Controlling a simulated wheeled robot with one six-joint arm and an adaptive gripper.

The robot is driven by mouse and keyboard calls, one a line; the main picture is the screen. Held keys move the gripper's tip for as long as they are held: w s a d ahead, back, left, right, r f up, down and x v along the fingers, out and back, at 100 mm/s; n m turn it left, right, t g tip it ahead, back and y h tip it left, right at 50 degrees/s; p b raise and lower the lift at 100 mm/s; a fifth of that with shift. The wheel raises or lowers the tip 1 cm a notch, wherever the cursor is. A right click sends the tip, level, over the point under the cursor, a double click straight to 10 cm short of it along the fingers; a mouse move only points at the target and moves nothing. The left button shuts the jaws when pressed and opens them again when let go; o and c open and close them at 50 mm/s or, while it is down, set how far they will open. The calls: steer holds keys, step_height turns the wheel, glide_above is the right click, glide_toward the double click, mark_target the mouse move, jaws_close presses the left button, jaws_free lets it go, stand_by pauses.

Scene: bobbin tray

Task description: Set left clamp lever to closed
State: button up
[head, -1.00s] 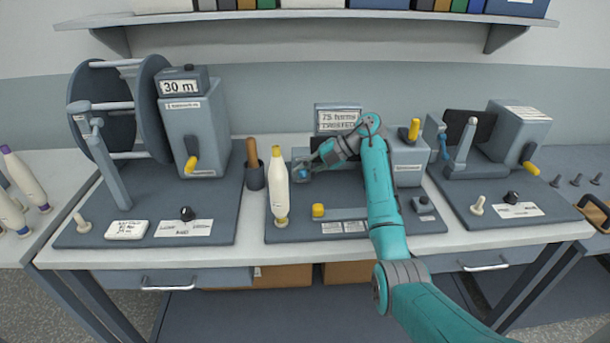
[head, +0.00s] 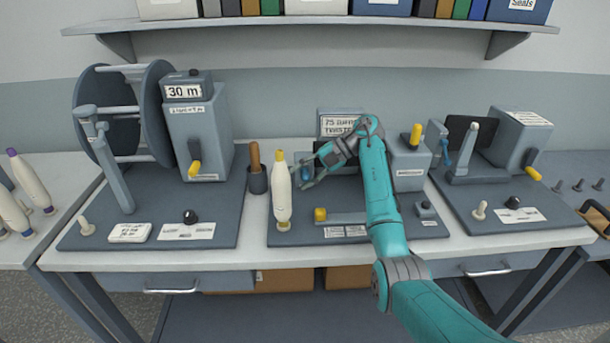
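The middle device has a yellow-tipped upright lever (head: 416,135) on its right block and a yellow knob (head: 320,214) at the left end of a flat bar. A small grey-blue block (head: 306,172) at its left end is partly hidden by my gripper; I cannot make out a lever on it. My gripper (head: 301,178) is beside this block, just right of the cream bobbin (head: 281,195). Its fingers are spread and appear empty. I cannot tell from this view whether they touch the block. No lever is clearly marked as the left clamp lever.
The bobbin stands upright close to my gripper, with a dark cup holding a wooden-handled tool (head: 256,178) behind it. Another machine (head: 520,138) stands right. A shelf (head: 310,22) hangs above.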

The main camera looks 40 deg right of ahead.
steer(key=shift+d+f, duration=0.1)
steer(key=shift+d, duration=0.2)
steer(key=shift+s+d+r, duration=0.1)
steer(key=shift+d+r, duration=0.2)
steer(key=shift+d, duration=0.1)
steer(key=v, duration=0.6)
steer(key=shift+s+r, duration=0.15)
steer(key=shift+c, duration=0.2)
